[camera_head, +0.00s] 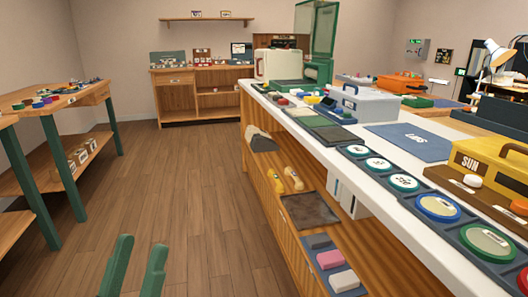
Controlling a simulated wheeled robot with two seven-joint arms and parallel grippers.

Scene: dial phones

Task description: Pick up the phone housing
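My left gripper (135,262) shows at the bottom left as two green fingers with a gap between them, above the wooden floor and away from the counter. Nothing is seen between the fingers. My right gripper is not in view. Which thing is the phone housing I cannot tell for sure. A grey-blue box (369,107) with a dark handle stands on the white counter (318,149). A yellow box (478,158) marked "SUN" stands at the right edge, partly cut off. Several round dials (404,182) lie in dark trays along the counter's front.
Yellow handset-like pieces (293,178), a dark mat (310,210) and pink and white blocks (330,259) lie on the counter's lower shelves. A wooden table (60,103) stands at left, a wooden cabinet (175,100) at the back. The floor (170,190) between is clear.

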